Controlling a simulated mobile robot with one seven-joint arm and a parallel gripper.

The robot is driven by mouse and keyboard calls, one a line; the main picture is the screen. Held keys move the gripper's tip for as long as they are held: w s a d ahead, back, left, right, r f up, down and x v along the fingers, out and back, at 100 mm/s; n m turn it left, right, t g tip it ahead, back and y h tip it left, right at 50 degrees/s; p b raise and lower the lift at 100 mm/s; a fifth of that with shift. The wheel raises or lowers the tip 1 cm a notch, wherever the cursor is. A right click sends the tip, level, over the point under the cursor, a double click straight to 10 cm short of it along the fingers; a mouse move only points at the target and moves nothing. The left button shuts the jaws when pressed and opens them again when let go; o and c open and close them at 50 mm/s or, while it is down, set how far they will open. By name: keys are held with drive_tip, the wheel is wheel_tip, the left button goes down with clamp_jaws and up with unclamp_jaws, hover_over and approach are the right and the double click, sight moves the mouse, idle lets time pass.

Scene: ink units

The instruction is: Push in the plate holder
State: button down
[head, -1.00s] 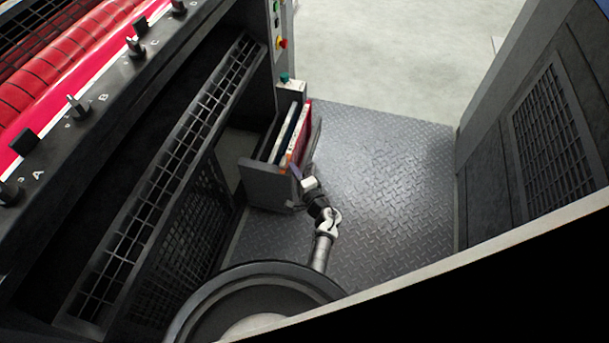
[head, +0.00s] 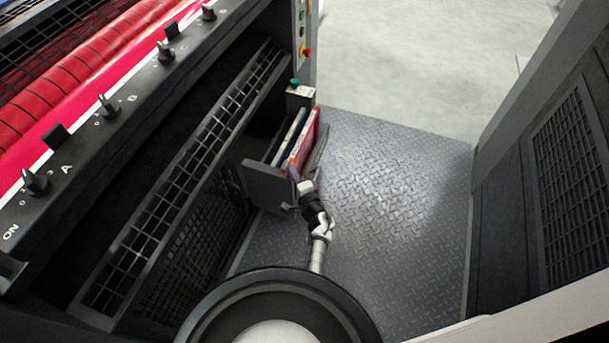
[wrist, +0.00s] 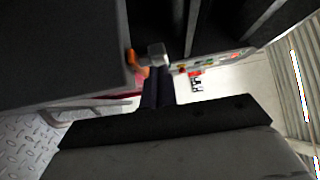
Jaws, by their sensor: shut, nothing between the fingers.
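The plate holder (head: 268,187) is a dark grey open-topped box that sticks out from the lower side of the machine. Several upright plates stand in it, among them a red one (head: 306,143) on its right side. My gripper (head: 296,176) is by the near right corner of the holder in the head view. I cannot tell whether it touches the holder. In the wrist view my gripper's dark fingers (wrist: 157,82) are together and hold nothing. A wide dark panel fills the upper left there.
The machine's control rail (head: 130,95) with several knobs runs along the left. A post with coloured buttons (head: 302,30) stands behind the holder. The metal tread-plate floor (head: 390,190) to the right is clear, up to another dark unit (head: 560,190) at far right.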

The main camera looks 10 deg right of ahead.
sight(248, 166)
drive_tip(key=w+a, duration=0.2)
drive_tip(key=a, duration=0.2)
drive_tip(key=w+a+b, duration=0.1)
drive_tip(key=w+a, duration=0.2)
drive_tip(key=a, duration=0.1)
drive_tip(key=w+a+b, duration=0.1)
drive_tip(key=w+a, duration=0.2)
drive_tip(key=a, duration=0.1)
drive_tip(key=shift+w+a+f, duration=0.1)
drive_tip(key=shift+w+a, duration=0.1)
drive_tip(key=shift+a, duration=0.1)
drive_tip(key=shift+w+a+b, duration=0.65)
drive_tip(key=shift+w+a, duration=0.05)
drive_tip(key=shift+a, duration=0.25)
drive_tip(key=shift+s, duration=0.1)
